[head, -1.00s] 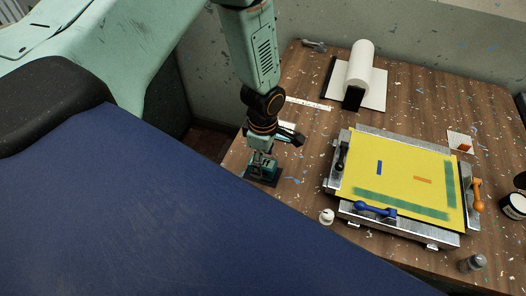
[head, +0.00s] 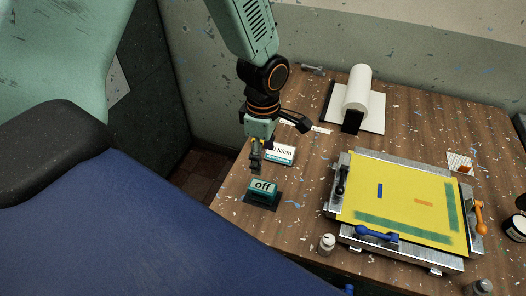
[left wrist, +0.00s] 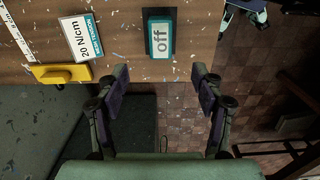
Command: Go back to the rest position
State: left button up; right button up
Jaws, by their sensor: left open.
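My left gripper (head: 256,160) is over the left part of the wooden table (head: 300,235), just above and behind a teal block marked "off" (head: 263,190). In the left wrist view the gripper (left wrist: 163,85) is open with nothing between its fingers. The "off" block (left wrist: 160,38) lies beyond the fingertips, apart from them. My right gripper does not show in either view.
A yellow screen (head: 405,200) in a metal frame has blue and orange handles. A white roll (head: 357,88) stands at the back. A "20 N/cm" card (head: 281,154) lies near the arm.

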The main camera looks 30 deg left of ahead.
pick_arm(q)
jog(key=shift+s, duration=0.1)
dwell(0.4)
jog(key=s+d+f+m, duration=0.1)
jog(key=s+f+m, duration=0.2)
jog(key=s+d+f+m, duration=0.1)
jog(key=s+f+m, duration=0.2)
jog(key=s+f, duration=0.1)
jog(key=s+d+f+m+h, duration=0.1)
jog(key=s+d+f+m, duration=0.1)
jog(key=s+f+m, duration=0.1)
jog(key=shift+s+f+m, duration=0.4)
jog(key=shift+s+f, duration=0.3)
jog(key=shift+s, duration=0.05)
jog(key=s+f+m, duration=0.4)
jog(key=s+m, duration=0.6)
jog(key=s, duration=0.3)
notch_tip(320, 180, down, 22)
jog(key=y+b, duration=0.1)
jog(key=b, duration=2.1)
jog(key=shift+f, duration=0.15)
jog(key=shift+w, duration=0.1)
